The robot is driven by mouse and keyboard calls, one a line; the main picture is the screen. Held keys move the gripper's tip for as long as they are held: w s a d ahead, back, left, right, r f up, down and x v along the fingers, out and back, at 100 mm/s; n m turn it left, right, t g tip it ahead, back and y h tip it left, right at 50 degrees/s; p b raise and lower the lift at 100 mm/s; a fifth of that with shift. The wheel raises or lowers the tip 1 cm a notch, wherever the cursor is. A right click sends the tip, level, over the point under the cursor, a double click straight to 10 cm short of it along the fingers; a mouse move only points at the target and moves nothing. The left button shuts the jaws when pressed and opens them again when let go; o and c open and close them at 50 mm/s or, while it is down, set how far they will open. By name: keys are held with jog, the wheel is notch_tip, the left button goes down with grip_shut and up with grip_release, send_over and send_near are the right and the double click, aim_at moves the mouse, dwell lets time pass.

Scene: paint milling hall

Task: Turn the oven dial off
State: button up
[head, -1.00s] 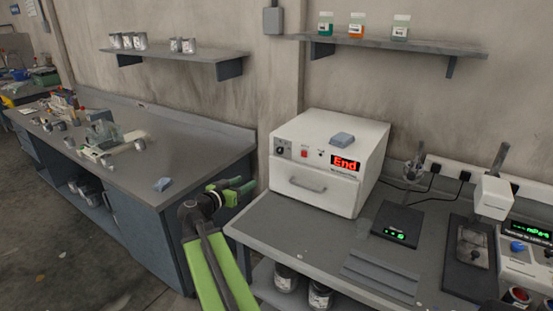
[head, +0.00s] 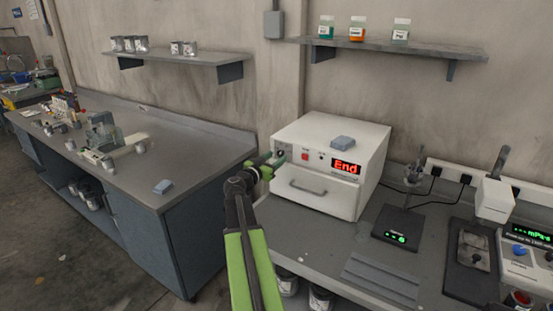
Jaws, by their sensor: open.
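The white oven (head: 341,199) stands on the right-hand bench, with a red "End" display (head: 346,166) on its front. The oven dial (head: 281,154) is at the upper left of that front, partly hidden by my gripper. A red switch (head: 305,156) is right of the dial, and a handle (head: 307,186) is below. My green gripper (head: 271,164) is open and empty, with its fingers at the dial. I cannot tell whether they touch it or surround it. The dial's setting is too small to read.
The left bench (head: 190,156) has a gap of floor before the right one. A wall shelf (head: 400,46) holds jars above.

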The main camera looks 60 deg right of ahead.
aim_at(281, 153)
jog(key=shift+d, duration=1.3)
